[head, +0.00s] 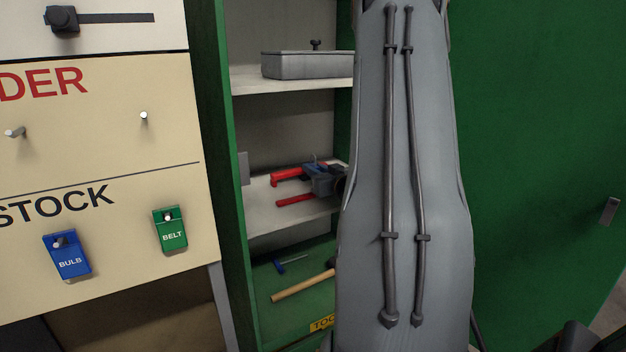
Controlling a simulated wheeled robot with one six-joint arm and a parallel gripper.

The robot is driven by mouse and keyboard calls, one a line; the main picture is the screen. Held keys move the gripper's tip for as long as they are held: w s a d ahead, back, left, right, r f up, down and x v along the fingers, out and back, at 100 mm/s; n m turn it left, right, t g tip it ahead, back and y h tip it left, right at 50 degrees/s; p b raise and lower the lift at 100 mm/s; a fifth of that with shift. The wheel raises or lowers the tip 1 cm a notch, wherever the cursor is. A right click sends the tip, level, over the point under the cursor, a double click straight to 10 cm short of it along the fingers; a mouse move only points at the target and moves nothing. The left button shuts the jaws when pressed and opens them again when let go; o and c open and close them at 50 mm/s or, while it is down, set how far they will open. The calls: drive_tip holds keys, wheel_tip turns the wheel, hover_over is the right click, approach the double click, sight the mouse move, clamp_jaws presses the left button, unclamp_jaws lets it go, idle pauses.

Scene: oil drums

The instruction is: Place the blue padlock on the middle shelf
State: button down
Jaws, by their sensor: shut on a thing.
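The blue padlock (313,167) is a small blue shape with a thin grey loop on top, in the cabinet at the level of the middle shelf (262,219). My gripper (322,178) is dark, reaches in from the right and is shut on the padlock. My arm hides the right part of the shelf. I cannot tell whether the padlock touches the shelf.
Two red bars (294,199), perhaps tool handles, show left of my gripper. A grey lidded box (307,65) is on the upper shelf. A wooden-handled tool (303,286) and a small blue tool (279,266) lie below. The green cabinet side (215,150) stands close left.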

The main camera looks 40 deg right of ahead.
sight(336, 205)
drive_tip(key=shift+f, duration=1.55)
drive_tip(key=shift+f, duration=0.2)
drive_tip(key=c, duration=1.6)
unclamp_jaws()
drive_tip(key=shift+c, duration=0.2)
drive_tip(key=shift+r, duration=0.15)
drive_tip(key=v, duration=1.2)
